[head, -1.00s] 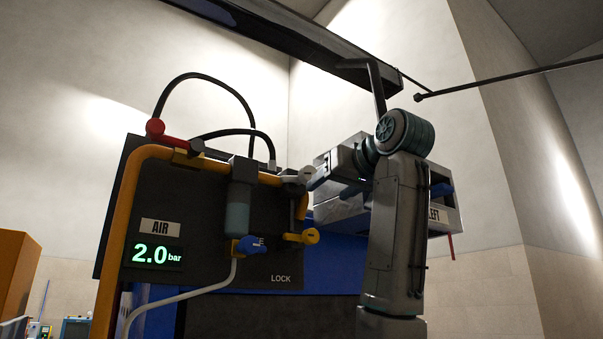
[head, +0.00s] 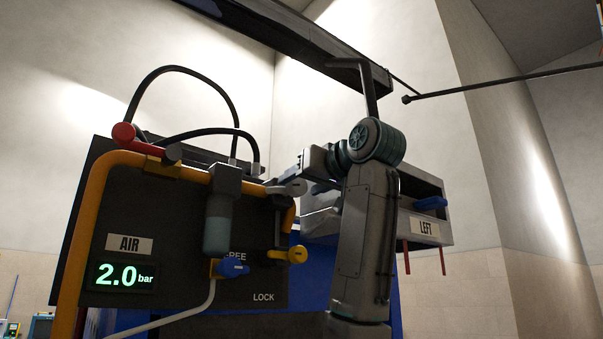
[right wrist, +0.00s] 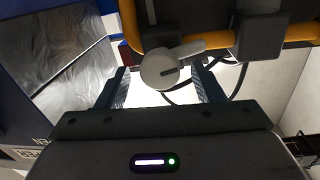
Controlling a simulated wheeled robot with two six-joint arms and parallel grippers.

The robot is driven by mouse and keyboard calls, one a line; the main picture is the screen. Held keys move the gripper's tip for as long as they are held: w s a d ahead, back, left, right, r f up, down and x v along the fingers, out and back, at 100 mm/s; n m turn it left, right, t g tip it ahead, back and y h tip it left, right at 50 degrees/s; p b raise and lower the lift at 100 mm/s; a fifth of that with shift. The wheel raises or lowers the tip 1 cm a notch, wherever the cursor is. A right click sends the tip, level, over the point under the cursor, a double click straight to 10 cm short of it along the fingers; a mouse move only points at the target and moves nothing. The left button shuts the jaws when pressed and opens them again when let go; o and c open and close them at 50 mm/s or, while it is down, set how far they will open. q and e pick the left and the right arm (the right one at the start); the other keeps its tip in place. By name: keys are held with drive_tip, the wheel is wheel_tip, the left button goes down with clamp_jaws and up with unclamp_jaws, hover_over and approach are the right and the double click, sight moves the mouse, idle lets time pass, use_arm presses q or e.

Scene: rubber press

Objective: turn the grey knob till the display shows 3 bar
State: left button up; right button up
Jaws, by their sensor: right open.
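The grey knob (head: 293,188) is a light grey disc with a short lever, on the yellow pipe at the panel's right side. In the right wrist view the knob (right wrist: 160,69) lies between my two fingers, its lever pointing right. My right gripper (head: 303,184) is at the knob and open, with a gap on either side of the disc in the right wrist view (right wrist: 161,76). How deep the fingers reach around it I cannot tell. The display (head: 123,276) reads 2.0 bar in green. My left gripper is not in view.
A yellow tap (head: 287,255) and a blue handle (head: 233,267) sit below the knob. A red-handled valve (head: 125,134) is at the upper left of the yellow pipe. A grey box marked LEFT (head: 425,228) is behind my right arm.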

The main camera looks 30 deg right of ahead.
drive_tip(key=shift+w+r, duration=0.1)
drive_tip(key=shift+w, duration=0.2)
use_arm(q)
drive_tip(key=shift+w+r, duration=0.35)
use_arm(e)
drive_tip(key=shift+s, duration=0.1)
drive_tip(key=c, duration=1)
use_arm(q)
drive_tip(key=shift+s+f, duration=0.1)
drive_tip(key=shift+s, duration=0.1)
use_arm(e)
drive_tip(key=shift+o, duration=0.2)
